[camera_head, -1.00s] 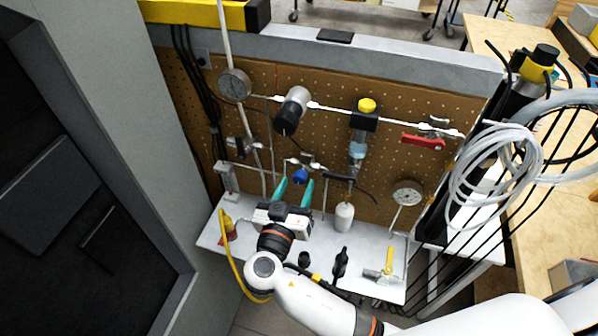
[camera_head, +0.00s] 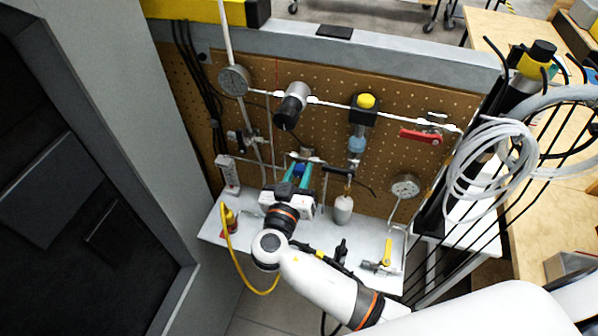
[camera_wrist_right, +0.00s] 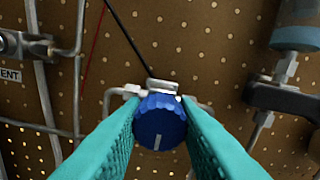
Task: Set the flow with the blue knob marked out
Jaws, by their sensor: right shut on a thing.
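The blue knob (camera_wrist_right: 160,121) sits on a small metal valve on the pegboard, with a white line on its face pointing down and slightly left. In the head view the knob (camera_head: 299,170) is partly hidden between my gripper's fingers. My right gripper (camera_head: 296,177) has teal fingers, and in the wrist view the gripper (camera_wrist_right: 160,128) has one finger on each side of the knob, shut on it. The word "out" cannot be read here. My left gripper is not in view.
The pegboard (camera_head: 330,125) carries a gauge (camera_head: 234,80), a grey-black cylinder (camera_head: 292,105), a yellow-capped regulator (camera_head: 364,103) and a red-handled valve (camera_head: 421,136). A white shelf (camera_head: 325,235) lies below, with a yellow-handled valve (camera_head: 387,252). Coiled hoses (camera_head: 490,165) hang at right.

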